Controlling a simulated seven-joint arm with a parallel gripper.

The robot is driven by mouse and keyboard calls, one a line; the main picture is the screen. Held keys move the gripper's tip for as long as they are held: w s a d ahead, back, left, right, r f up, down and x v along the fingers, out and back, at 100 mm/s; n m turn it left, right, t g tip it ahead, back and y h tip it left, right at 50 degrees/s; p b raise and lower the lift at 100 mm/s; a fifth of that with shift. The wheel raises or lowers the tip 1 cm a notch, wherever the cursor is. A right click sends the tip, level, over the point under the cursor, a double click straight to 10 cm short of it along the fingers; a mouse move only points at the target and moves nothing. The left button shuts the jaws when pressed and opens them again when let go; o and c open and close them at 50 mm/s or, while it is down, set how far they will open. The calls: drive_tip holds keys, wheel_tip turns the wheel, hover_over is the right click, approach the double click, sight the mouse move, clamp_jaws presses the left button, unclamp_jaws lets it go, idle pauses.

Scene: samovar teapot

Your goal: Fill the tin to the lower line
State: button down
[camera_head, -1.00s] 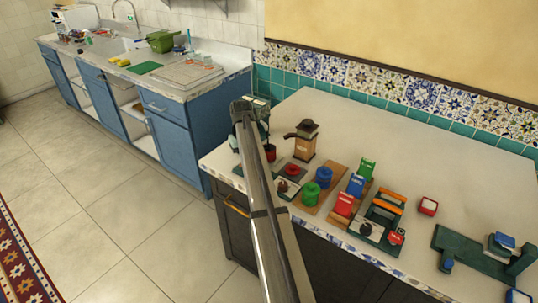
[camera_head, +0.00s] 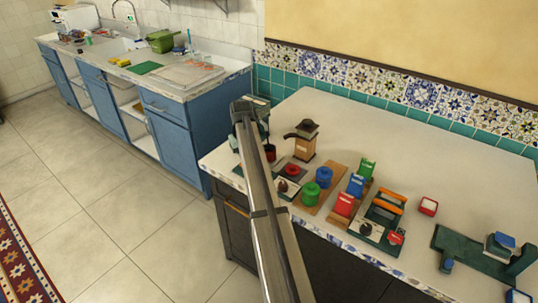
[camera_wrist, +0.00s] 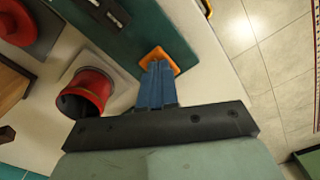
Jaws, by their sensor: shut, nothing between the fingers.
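A red tin (camera_wrist: 85,92) with a dark open mouth stands on a pale square in the wrist view. In the head view the tin (camera_head: 270,153) is partly hidden by my arm. Its lines and fill level cannot be made out.
A red round piece on a dark plate (camera_head: 292,170), green and blue canisters (camera_head: 324,177) and a rack with orange bars (camera_head: 385,205) stand along the counter's front. A dark green stand (camera_head: 470,250) is farther right. The back of the counter (camera_head: 400,140) is clear.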

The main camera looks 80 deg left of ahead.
idle(0.5)
drive_tip(key=shift+r, duration=2.5)
